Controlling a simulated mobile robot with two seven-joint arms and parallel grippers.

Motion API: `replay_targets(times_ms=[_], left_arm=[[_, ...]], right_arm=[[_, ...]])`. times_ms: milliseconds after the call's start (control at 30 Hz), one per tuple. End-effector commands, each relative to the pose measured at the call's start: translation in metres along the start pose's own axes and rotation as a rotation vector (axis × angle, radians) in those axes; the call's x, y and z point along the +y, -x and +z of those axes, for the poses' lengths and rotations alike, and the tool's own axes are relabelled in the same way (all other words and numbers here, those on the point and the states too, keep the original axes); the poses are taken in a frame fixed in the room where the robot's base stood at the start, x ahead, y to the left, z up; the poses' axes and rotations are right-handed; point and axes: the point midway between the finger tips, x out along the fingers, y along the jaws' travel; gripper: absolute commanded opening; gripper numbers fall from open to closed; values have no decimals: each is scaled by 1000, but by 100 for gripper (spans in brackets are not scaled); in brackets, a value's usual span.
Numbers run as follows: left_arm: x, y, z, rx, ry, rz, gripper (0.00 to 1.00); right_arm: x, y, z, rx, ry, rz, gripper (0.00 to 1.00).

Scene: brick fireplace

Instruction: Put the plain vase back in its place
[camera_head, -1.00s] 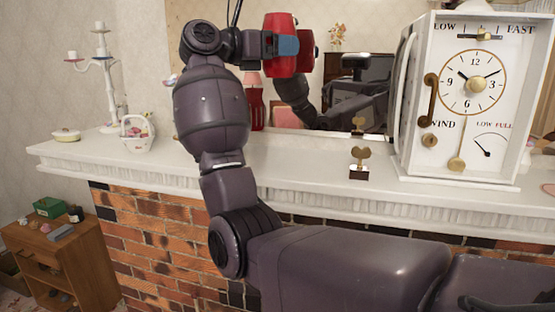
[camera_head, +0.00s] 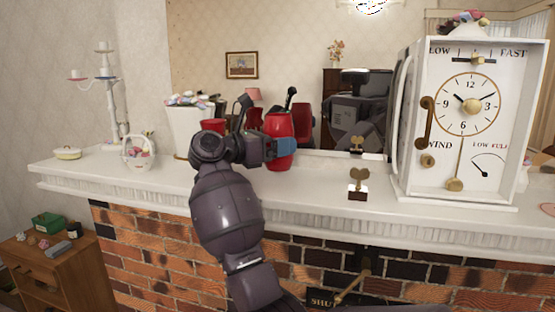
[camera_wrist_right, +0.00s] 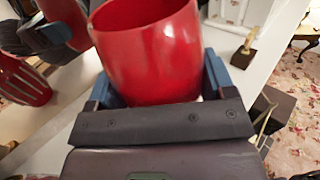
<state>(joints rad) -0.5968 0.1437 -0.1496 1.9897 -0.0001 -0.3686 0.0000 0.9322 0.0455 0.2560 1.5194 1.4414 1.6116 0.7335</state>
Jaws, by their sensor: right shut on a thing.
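The plain red vase (camera_head: 279,125) is upright at the mantel, in front of the mirror. My right gripper (camera_head: 278,148) is shut on its lower body from the left. The vase's base is close to the mantel top; I cannot tell if it touches. In the right wrist view the smooth red vase (camera_wrist_right: 150,50) sits between the blue fingers (camera_wrist_right: 160,88). Another red object with light slits (camera_wrist_right: 20,80) shows at that view's left edge. My left gripper is not in view.
The white mantel (camera_head: 330,190) is clear between the vase and a small brass key on a stand (camera_head: 357,184). A large white clock (camera_head: 465,120) stands to the right. A white basket (camera_head: 137,152) and candelabra (camera_head: 108,95) stand left. The mirror shows reflections behind.

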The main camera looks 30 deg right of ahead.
Motion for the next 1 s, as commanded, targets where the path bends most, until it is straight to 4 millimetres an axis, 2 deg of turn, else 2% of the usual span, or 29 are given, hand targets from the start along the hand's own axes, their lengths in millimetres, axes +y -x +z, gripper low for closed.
replay_targets(times_ms=[367,833,867,1000], left_arm=[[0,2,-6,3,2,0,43],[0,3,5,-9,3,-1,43],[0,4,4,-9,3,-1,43],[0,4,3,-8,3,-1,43]], right_arm=[[0,0,-39,-1,1,1,40],[0,0,-46,-1,-1,1,40],[0,0,-45,0,0,1,80],[0,0,-45,0,0,1,100]])
